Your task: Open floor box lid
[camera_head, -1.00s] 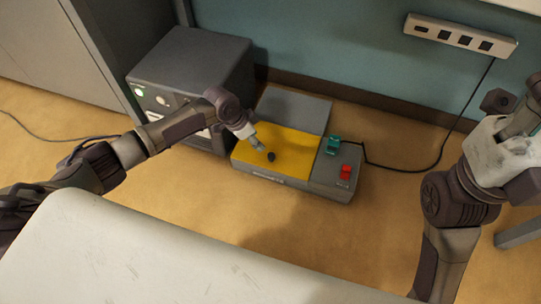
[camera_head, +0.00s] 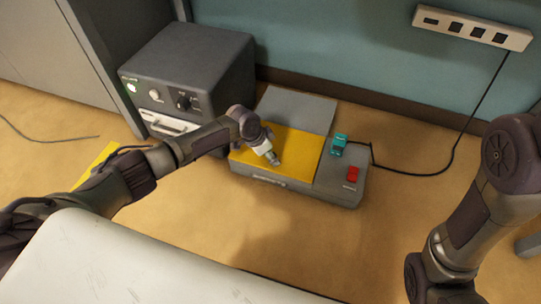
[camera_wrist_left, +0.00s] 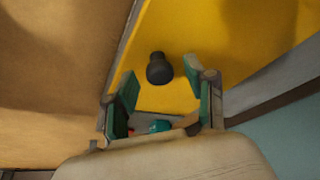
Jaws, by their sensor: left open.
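The floor box (camera_head: 323,190) is a low grey unit on the floor. Its yellow lid (camera_head: 298,146) lies flat and shut. A dark round knob (camera_wrist_left: 159,68) stands on the lid in the left wrist view; in the head view my gripper hides it. My left gripper (camera_head: 275,160) is over the lid, pointing down. In the wrist view its two green-padded fingers (camera_wrist_left: 160,88) are open and apart, with the knob just beyond and between the tips. I cannot tell whether they touch the lid. My right arm shows at the right, but its gripper is out of view.
The box's right panel carries a teal plug or switch (camera_head: 340,142) and a red switch (camera_head: 352,174). A black cable (camera_head: 433,172) runs to a wall socket strip (camera_head: 472,28). A grey cabinet (camera_head: 190,62) stands behind my left arm. Floor in front is clear.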

